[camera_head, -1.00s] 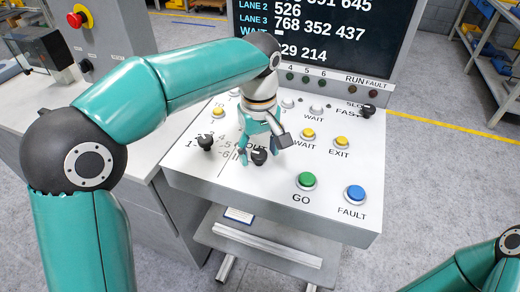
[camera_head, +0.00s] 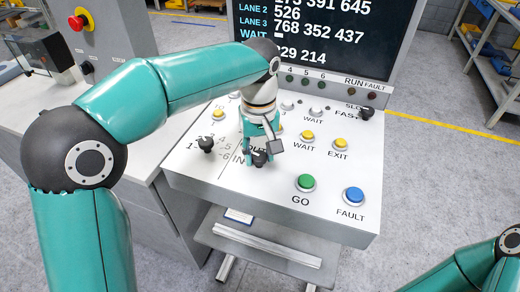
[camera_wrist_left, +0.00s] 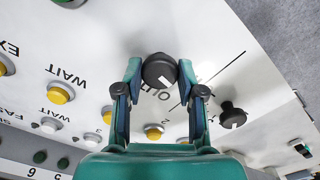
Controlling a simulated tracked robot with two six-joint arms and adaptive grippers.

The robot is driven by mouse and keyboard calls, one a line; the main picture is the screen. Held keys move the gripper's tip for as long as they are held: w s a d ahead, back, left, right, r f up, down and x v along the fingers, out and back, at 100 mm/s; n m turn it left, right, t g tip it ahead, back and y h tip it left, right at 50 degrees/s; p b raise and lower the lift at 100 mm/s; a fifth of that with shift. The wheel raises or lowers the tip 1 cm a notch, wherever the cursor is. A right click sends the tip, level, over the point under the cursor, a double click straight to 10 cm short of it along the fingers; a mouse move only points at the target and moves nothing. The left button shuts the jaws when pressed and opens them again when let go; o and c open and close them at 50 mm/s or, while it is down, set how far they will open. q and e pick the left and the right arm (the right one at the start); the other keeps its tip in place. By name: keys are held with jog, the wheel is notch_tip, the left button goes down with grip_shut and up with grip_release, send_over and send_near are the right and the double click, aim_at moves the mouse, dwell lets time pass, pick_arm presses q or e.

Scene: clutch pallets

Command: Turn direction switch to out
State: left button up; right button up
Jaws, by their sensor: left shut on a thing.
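The direction switch is a black knob (camera_head: 259,158) on the white sloping panel (camera_head: 232,182), beside the printed words IN and OUT. My left gripper (camera_head: 257,153) reaches down over it, fingers pointing at the panel. In the left wrist view, the same knob (camera_wrist_left: 160,71) sits between the two fingertips, and the gripper (camera_wrist_left: 160,74) is shut on it. A white mark shows on the knob's lower edge there, near the OUT label; I cannot tell exactly which word it points at. My right gripper is out of view.
A second black knob (camera_head: 206,143) stands close to the left. Yellow buttons for WAIT (camera_head: 307,135) and EXIT (camera_head: 341,143) lie to the right. A green GO button (camera_head: 306,182) and a blue FAULT button (camera_head: 354,195) are near the front edge. A display (camera_head: 320,38) stands behind.

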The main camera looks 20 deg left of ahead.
aim_at(259, 155)
pick_arm(q)
jog(key=m+p, duration=0.2)
jog(key=m, duration=0.3)
jog(key=shift+r, duration=0.1)
jog(key=shift+m+p, duration=1)
jog(key=shift+m, duration=1.5)
jog(key=o, duration=1.1)
jog(key=shift+o, duration=0.2)
notch_tip(259, 155, up, 12)
